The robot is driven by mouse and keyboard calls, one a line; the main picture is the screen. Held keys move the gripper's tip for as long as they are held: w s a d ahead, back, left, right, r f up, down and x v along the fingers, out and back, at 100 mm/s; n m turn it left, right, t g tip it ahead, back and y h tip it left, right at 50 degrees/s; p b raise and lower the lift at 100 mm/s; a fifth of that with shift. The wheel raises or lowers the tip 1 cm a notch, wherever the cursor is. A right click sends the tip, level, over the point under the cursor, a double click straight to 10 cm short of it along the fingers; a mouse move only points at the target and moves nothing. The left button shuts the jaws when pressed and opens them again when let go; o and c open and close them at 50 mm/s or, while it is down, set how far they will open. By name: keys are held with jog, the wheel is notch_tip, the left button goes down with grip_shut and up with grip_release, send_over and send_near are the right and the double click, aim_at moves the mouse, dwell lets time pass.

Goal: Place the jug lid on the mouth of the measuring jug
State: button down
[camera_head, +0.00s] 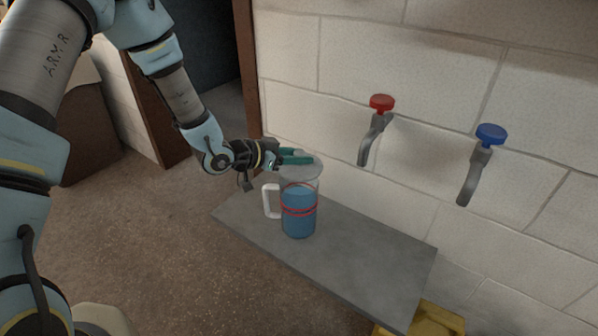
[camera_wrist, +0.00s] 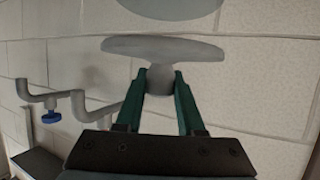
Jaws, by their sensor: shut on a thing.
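The measuring jug (camera_head: 299,215) stands upright on a grey bench. It is clear, with blue liquid inside, red rings around it and a white handle on its left. My gripper (camera_head: 297,157) is at the top of the jug, its green fingers coming in from the left. In the wrist view, my gripper (camera_wrist: 161,82) is shut on the knob of the grey jug lid (camera_wrist: 165,47). The lid also shows in the head view (camera_head: 304,172), over the jug's mouth. I cannot tell whether it touches the rim.
The grey bench (camera_head: 365,262) has free room right of the jug. On the block wall behind are a red-knobbed tap (camera_head: 380,103) and a blue-knobbed tap (camera_head: 490,134). A yellow object (camera_head: 437,318) stands under the bench's front right end.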

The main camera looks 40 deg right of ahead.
aim_at(299, 169)
jog(key=shift+f, duration=2.35)
jog(key=shift+f, duration=0.15)
jog(key=c, duration=0.5)
grip_release()
jog(key=shift+r, duration=0.25)
jog(key=v, duration=1.2)
jog(key=shift+a+f+b, duration=0.1)
jog(key=shift+f+b, duration=0.1)
jog(key=shift+b, duration=0.15)
